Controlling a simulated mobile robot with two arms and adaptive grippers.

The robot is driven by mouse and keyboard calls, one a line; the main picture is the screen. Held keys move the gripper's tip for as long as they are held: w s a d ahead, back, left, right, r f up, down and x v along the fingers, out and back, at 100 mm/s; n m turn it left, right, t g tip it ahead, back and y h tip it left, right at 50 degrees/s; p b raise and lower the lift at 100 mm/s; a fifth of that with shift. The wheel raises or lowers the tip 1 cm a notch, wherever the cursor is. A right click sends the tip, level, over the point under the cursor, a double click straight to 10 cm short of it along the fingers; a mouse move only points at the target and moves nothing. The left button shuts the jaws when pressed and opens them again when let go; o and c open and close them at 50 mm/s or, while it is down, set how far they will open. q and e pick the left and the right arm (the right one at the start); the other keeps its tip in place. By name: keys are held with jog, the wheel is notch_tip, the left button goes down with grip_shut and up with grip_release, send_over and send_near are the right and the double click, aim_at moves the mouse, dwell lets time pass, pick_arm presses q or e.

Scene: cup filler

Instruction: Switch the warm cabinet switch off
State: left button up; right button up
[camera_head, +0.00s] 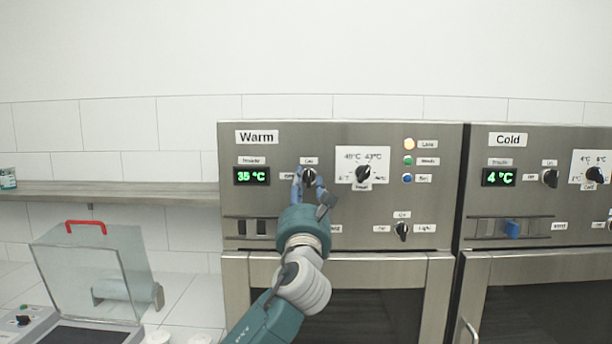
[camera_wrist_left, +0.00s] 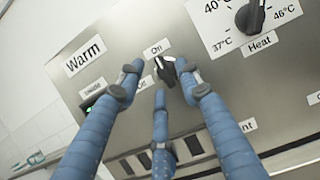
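The warm cabinet (camera_head: 290,137) is the steel unit in the middle of the head view, labelled "Warm". Its switch, a small black knob (camera_head: 309,176), sits under an "On" label, right of the green 35 °C display (camera_head: 251,176). My left gripper (camera_head: 309,186) is at this knob, with blue fingers on either side of it. In the left wrist view the knob (camera_wrist_left: 166,72) shows between the spread fingertips; the left fingertip stands clear of it and the right is close beside it. Contact cannot be told. The "Off" label is partly hidden. My right gripper is not in view.
A black temperature dial (camera_head: 362,174) is close to the right of the switch. Orange, green and blue lamps (camera_head: 408,144) are farther right, with a light knob (camera_head: 402,231) below. The cold cabinet (camera_head: 485,150) stands at right. A clear-lidded device (camera_head: 95,270) is at lower left.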

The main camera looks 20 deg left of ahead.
pick_arm(q)
jog(key=shift+x, duration=0.8)
grip_shut()
